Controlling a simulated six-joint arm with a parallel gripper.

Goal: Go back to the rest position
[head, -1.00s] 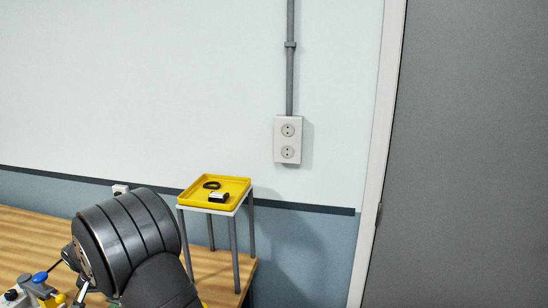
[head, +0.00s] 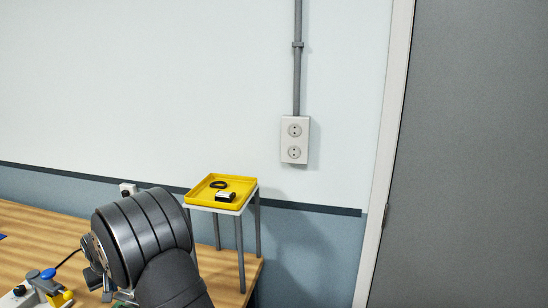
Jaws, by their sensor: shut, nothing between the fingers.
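My black, ribbed arm link fills the lower left of the head view. My gripper (head: 98,279) shows only in part at the left end of that link, low over the wooden bench. It is shut with nothing seen in it, and its fingertips are hard to make out. The rest position itself is not marked in the view.
A small stand (head: 240,248) holds a yellow tray (head: 209,202) with a black ring (head: 219,184) and a small black-and-white block (head: 226,196), just right of my arm. A device with blue and yellow knobs (head: 48,274) sits on the bench (head: 30,230). A double socket (head: 294,140) is on the wall.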

